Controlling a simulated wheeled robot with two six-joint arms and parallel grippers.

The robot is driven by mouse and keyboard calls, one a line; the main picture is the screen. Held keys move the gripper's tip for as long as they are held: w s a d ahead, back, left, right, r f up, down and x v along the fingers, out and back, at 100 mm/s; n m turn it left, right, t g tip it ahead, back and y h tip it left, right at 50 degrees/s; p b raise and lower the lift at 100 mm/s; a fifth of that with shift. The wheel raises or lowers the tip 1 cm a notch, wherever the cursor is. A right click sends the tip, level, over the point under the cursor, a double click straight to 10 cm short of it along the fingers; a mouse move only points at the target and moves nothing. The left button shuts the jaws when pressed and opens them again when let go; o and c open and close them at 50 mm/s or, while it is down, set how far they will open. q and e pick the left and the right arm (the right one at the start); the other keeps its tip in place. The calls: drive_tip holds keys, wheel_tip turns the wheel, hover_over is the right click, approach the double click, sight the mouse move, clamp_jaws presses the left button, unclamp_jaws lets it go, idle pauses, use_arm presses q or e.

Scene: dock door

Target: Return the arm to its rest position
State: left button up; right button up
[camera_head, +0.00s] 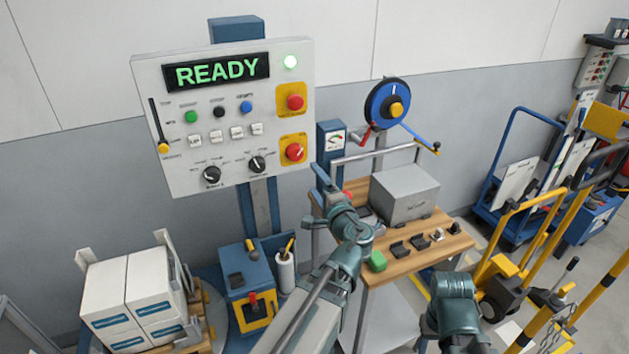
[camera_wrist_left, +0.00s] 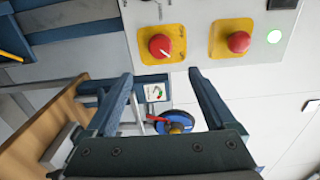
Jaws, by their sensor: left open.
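My left arm (camera_head: 345,245) comes up from the bottom of the head view, its wrist raised in front of the wooden bench. My left gripper (camera_wrist_left: 160,74) is open and empty, its two fingers spread apart in the left wrist view. In the head view the gripper (camera_head: 321,177) is small and partly hidden by its own wrist.
The panel display (camera_head: 216,72) reads READY and a green lamp (camera_head: 291,62) is lit. The wooden bench (camera_head: 440,249) carries a grey box (camera_head: 404,193) and small items. A blue hand wheel (camera_head: 380,95) stands behind. White cartons (camera_head: 133,290) are at left, yellow-railed carts (camera_head: 512,225) at right.

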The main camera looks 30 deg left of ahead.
idle(0.3)
use_arm(q)
drive_tip(key=s+d+f+n+g+h, duration=0.25)
drive_tip(key=d+f, duration=0.25)
drive_tip(key=f, duration=0.3)
drive_tip(key=s+d+f+n+g+h, duration=0.2)
drive_tip(key=s+d+f+g+h, duration=0.25)
drive_tip(key=f, duration=0.25)
drive_tip(key=s+d+f+g+h, duration=0.2)
drive_tip(key=s+d, duration=0.3)
drive_tip(key=d, duration=0.3)
drive_tip(key=s+d+f+g+h, duration=0.2)
drive_tip(key=s+d+f, duration=0.3)
drive_tip(key=d, duration=0.3)
drive_tip(key=shift+s+d+g+h, duration=0.4)
drive_tip(key=shift+s+h, duration=0.3)
drive_tip(key=shift+h, duration=0.1)
